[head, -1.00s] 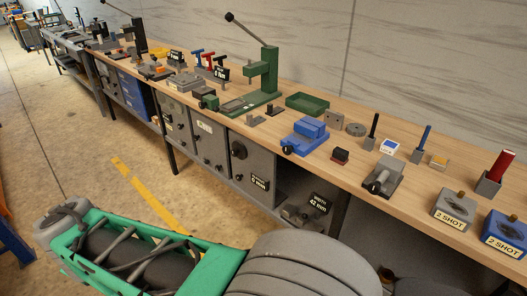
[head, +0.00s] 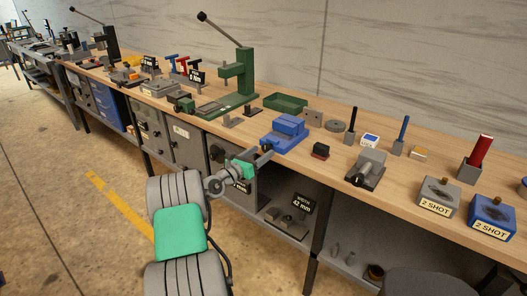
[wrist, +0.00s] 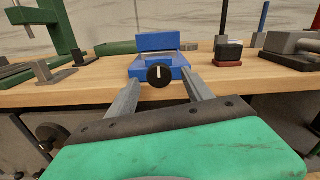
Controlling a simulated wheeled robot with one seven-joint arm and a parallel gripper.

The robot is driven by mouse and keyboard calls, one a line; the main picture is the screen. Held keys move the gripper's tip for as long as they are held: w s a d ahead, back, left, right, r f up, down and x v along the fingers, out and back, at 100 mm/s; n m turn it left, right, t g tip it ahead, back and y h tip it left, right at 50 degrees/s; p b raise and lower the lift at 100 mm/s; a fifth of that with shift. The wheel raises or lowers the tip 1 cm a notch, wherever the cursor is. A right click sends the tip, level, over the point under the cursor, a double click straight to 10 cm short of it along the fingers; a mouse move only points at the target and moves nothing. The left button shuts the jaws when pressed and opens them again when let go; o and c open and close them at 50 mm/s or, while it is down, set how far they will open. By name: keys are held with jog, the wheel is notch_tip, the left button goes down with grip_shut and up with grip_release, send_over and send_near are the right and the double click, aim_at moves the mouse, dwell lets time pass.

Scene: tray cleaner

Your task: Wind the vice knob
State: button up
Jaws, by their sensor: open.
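The blue vice (head: 287,131) stands at the front edge of the bench; it also shows in the wrist view (wrist: 155,43). Its round black knob (wrist: 159,75) faces me with a white mark standing upright. My gripper (head: 262,156) is in front of the vice at about bench-top height. In the wrist view my gripper (wrist: 161,81) is open, with one finger on each side of the knob. Gaps show between the fingers and the knob, and I cannot tell how far the tips reach in depth. In the head view the gripper largely hides the knob.
The wooden bench top (head: 333,170) runs along the wall. A green press (head: 240,75) stands to the left of the blue vice, and a small black and red block (head: 320,151) and a grey vice (head: 367,168) to the right. Cabinets (head: 180,143) and an open shelf lie below.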

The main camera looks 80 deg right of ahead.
jog(key=shift+x, duration=1.15)
grip_shut()
